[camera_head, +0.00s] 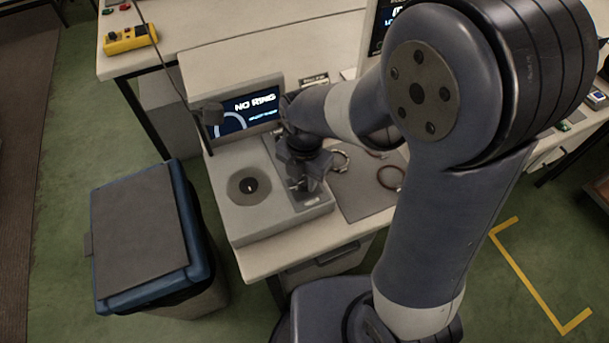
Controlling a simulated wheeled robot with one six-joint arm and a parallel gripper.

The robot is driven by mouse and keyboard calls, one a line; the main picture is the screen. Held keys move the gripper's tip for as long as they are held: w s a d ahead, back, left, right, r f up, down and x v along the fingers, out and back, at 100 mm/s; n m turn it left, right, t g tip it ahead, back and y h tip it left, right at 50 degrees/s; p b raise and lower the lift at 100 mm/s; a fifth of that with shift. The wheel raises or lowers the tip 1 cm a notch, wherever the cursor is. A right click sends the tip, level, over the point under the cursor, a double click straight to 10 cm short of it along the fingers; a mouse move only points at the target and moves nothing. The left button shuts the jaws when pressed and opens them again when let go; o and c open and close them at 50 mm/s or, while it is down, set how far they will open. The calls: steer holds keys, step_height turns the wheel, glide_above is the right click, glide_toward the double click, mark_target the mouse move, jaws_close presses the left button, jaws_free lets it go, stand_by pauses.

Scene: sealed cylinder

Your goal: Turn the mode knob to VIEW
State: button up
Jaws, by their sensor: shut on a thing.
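A grey machine (240,222) stands on the bench, with a dark round recess (236,190) in its top. Its screen (258,103) at the back reads "NO RING". My gripper (302,190) points down over the right-hand strip of the machine's top. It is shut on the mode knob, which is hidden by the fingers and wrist. I cannot read the knob's setting or the VIEW mark.
Ring-shaped items, including a brownish one (391,178), lie on a grey mat (362,207) right of the machine. A blue-rimmed bin (184,215) stands on the floor at left. A yellow meter (130,39) lies on the back bench.

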mark_target(304, 181)
steer(key=o, duration=1)
step_height(304, 181, up, 11)
steer(key=shift+p, duration=0.3)
steer(key=shift+f, duration=0.1)
step_height(304, 181, down, 11)
steer(key=shift+r+b, duration=0.2)
steer(key=shift+b, duration=0.1)
steer(key=shift+f+m, duration=0.1)
steer(key=shift+m, duration=0.2)
stand_by(0.4)
